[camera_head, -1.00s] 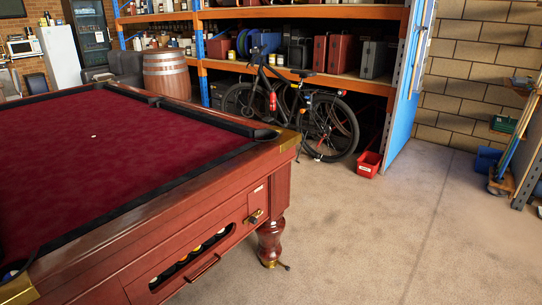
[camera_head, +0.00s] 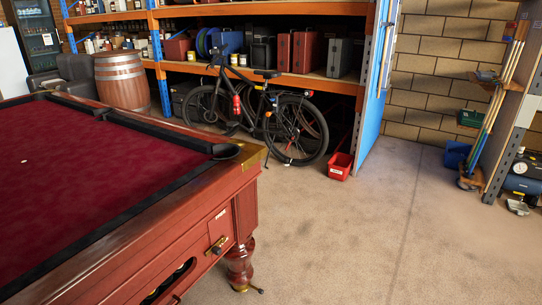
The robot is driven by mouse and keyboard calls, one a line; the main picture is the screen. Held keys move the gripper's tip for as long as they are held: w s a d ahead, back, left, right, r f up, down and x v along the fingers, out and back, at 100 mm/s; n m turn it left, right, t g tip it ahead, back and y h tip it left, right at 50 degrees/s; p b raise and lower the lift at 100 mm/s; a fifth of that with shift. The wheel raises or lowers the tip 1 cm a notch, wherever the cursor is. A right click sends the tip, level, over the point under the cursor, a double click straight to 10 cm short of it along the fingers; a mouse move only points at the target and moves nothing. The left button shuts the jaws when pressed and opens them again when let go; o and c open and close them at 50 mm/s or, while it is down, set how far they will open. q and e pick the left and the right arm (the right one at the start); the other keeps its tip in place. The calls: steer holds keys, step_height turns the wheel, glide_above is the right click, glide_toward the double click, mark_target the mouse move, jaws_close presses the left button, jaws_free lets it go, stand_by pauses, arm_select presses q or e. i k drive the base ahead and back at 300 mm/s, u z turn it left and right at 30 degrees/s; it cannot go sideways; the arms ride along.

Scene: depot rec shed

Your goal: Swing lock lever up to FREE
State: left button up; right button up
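The pool table (camera_head: 110,230) fills the left side, with a red cloth and dark red wooden sides. On its end panel, near the corner, is a small brass lever or handle (camera_head: 217,246) on a plate, below a small pale label (camera_head: 220,214) too small to read. At the foot of the turned leg (camera_head: 239,265), a small dark lever (camera_head: 256,290) sticks out to the right just above the floor. I cannot tell which of these is the lock lever. Neither of my grippers is in view.
A bicycle (camera_head: 270,115) stands before the orange and blue shelving. A red bin (camera_head: 340,166) sits on the floor by a blue panel (camera_head: 377,90). A cue rack (camera_head: 500,100) and a gauge unit (camera_head: 522,170) are at right. The concrete floor (camera_head: 370,240) in the middle is clear.

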mark_target(216, 250)
steer(key=u, duration=0.05)
steer(key=i, duration=1.1)
steer(key=u, duration=0.45)
